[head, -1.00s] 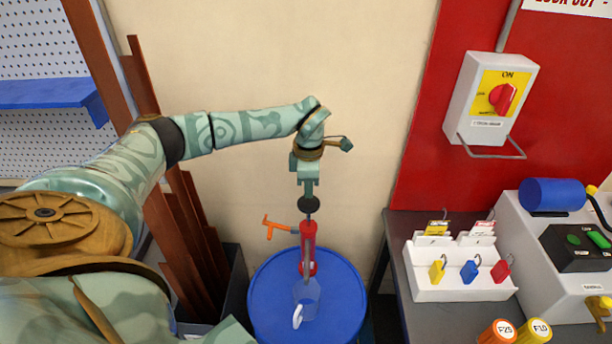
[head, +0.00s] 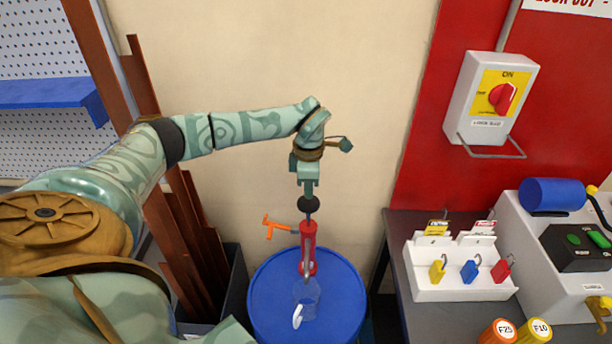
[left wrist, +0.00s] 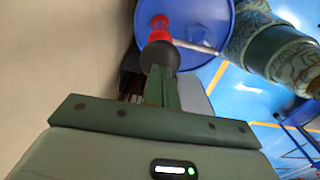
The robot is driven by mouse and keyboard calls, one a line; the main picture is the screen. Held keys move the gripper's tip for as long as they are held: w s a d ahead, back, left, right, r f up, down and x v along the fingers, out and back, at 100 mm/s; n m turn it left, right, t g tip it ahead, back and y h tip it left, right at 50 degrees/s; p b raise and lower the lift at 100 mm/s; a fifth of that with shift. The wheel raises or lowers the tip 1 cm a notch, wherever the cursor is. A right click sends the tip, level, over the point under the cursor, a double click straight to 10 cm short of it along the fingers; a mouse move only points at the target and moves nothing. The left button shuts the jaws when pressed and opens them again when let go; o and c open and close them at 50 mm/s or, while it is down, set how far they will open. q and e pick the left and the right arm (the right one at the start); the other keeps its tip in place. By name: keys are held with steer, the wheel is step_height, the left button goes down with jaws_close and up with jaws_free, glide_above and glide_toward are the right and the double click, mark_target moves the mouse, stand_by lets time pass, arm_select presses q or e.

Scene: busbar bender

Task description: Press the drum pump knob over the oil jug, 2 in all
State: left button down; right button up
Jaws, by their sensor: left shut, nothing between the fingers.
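The red drum pump (head: 308,240) stands upright on a blue drum, with a black round knob (head: 308,204) on top of its rod. An orange handle-like part sticks out to its left. The clear oil jug (head: 308,292) with a white handle stands on the drum under the pump's spout; I cannot tell its oil level. My left gripper (head: 308,188) points down, shut and empty, with its tips at the top of the knob. In the left wrist view the dark knob (left wrist: 160,57) lies right at the fingertips, partly hidden by them. My right gripper is out of view.
The blue drum (head: 268,298) stands against the wall. Rust-brown bars (head: 190,260) in a dark bin are to its left. On the right, a grey bench holds a white padlock rack (head: 455,288) and a machine (head: 540,255); a rotary switch (head: 500,98) hangs above.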

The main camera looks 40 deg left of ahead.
mark_target(308, 207)
arm_select(q)
steer(key=shift+f+b, duration=1.25)
steer(key=shift+f, duration=1.95)
steer(key=shift+d+f, duration=0.1)
steer(key=shift+f, duration=0.2)
steer(key=shift+r, duration=0.1)
step_height(308, 207, up, 7)
steer(key=p, duration=0.6)
steer(key=shift+f+b, duration=1.45)
steer(key=shift+f, duration=1.9)
steer(key=shift+s+f, duration=0.1)
steer(key=shift+f, duration=0.15)
steer(key=shift+r, duration=0.1)
